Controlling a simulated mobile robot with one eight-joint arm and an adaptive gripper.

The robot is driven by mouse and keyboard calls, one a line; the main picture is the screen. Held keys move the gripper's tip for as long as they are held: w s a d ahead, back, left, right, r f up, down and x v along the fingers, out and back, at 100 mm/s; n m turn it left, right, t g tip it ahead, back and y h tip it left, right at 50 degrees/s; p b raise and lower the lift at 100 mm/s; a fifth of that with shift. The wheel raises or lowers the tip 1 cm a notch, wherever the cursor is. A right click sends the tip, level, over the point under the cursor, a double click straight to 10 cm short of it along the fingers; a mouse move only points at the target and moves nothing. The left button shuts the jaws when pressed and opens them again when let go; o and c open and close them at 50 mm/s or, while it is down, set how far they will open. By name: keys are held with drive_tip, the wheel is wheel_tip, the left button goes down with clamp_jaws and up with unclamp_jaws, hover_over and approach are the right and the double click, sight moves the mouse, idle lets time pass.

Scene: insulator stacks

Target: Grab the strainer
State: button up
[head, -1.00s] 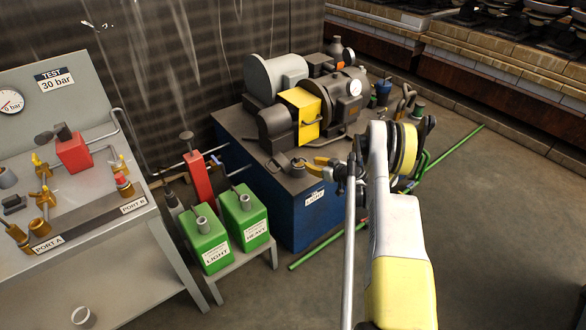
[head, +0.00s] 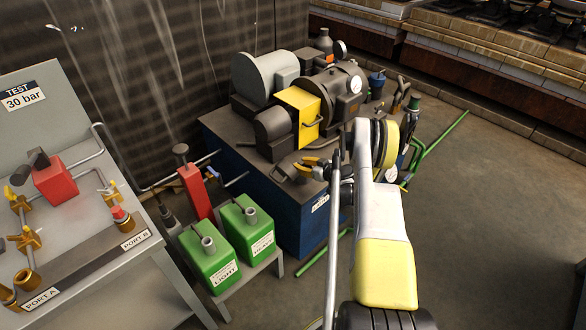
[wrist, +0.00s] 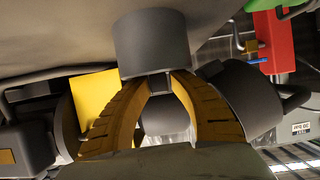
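My gripper (head: 303,167) has yellow fingers and hangs over the front edge of the pump bench, pointing left. In the wrist view its two curved fingers (wrist: 158,76) stand apart, with a gap between their tips. A short dark grey cylinder (wrist: 158,42) with a narrower stem lies just at the fingertips; it may be the strainer, though no label shows. I cannot tell whether the fingers touch it. In the head view a small dark part (head: 281,173) sits on the bench top just left of the fingertips.
The blue bench (head: 290,215) carries a motor and pump with a yellow guard (head: 296,112) close behind my gripper. Green cans (head: 246,228) and a red hand pump (head: 196,190) stand to the left. The test bench (head: 100,265) is farther left. Open floor lies right.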

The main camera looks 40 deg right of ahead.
drive_tip(key=shift+s+r, duration=0.1)
drive_tip(key=shift+s, duration=0.05)
clamp_jaws()
